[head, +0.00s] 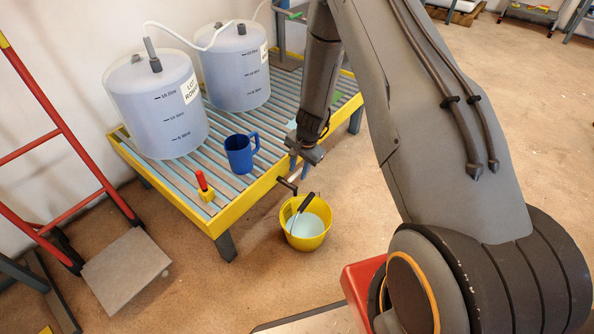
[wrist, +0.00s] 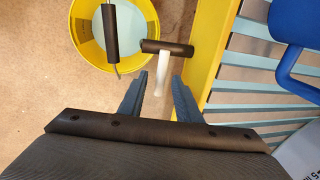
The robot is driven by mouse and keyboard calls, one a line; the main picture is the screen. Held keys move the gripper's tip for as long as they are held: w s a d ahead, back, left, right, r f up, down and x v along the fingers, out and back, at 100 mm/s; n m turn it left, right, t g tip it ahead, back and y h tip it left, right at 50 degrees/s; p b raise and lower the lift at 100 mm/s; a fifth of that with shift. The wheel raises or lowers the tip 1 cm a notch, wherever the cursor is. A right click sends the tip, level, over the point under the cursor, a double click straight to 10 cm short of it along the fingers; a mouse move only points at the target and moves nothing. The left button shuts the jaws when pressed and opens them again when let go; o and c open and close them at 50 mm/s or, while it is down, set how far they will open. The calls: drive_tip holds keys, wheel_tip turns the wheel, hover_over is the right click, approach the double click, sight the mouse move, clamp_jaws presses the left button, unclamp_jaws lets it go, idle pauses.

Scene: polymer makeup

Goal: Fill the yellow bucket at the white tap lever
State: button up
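The yellow bucket (head: 291,238) stands on the floor beside the yellow-edged rack, with pale liquid or a pale bottom inside; I cannot tell the level. Its dark-gripped handle lies across its mouth. It also shows at the top left of the wrist view (wrist: 75,45). The white tap lever (wrist: 164,76) shows in the wrist view as a white stem below a dark crossbar, right of the bucket. My gripper (wrist: 161,84) is open, its two fingers on either side of the stem with small gaps. In the head view my gripper (head: 302,153) is by the rack's edge, above the bucket.
The slatted rack (head: 190,208) carries two large tanks (head: 160,110) (head: 236,75), a blue mug (head: 238,154) and a red-handled yellow block (head: 204,188). A red hand truck (head: 50,150) stands at left. The floor right of the rack is open.

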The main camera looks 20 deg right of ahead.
clamp_jaws()
drive_tip(key=shift+s+d+r+m+p, duration=0.1)
drive_tip(key=shift+s+m+p, duration=0.45)
drive_tip(key=shift+m+p, duration=0.4)
drive_tip(key=shift+s+d+m+h, duration=0.15)
drive_tip(key=shift+s+m+h, duration=0.15)
drive_tip(key=shift+m, duration=0.75)
unclamp_jaws()
drive_tip(key=shift+w, duration=0.1)
